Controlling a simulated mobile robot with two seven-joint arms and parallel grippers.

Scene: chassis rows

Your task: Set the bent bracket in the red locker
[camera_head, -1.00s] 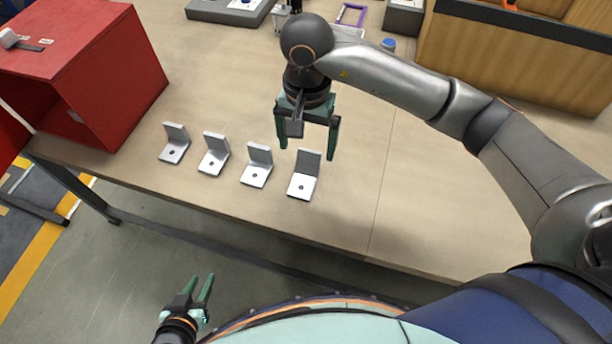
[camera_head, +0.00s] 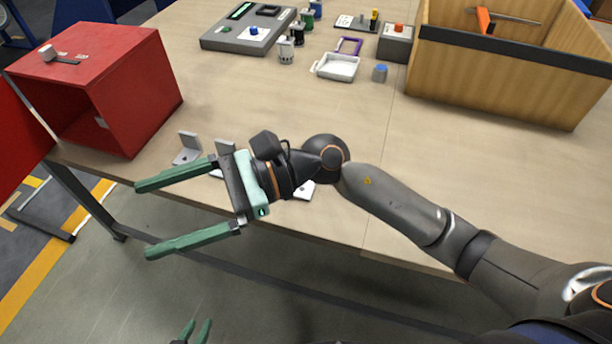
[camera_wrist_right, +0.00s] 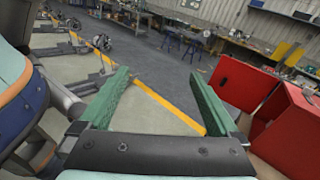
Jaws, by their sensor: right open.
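Grey L-shaped bent brackets stand in a row near the table's front edge. The leftmost bracket (camera_head: 187,150) is clear in the head view; a second (camera_head: 225,147) and the rightmost (camera_head: 305,190) show only partly behind my right arm, which hides the rest. The red locker (camera_head: 135,80) stands at the table's left end, its red door (camera_head: 15,140) swung open; both locker (camera_wrist_right: 293,130) and door (camera_wrist_right: 240,84) are at the right of the wrist view. My right gripper (camera_head: 143,220) is open and empty, over the table's front edge, fingers pointing left. My left gripper (camera_head: 196,328) is low at the bottom, its fingers apart.
A hammer (camera_head: 62,57) lies on the locker's top. The table's right middle is clear. Open floor lies in front.

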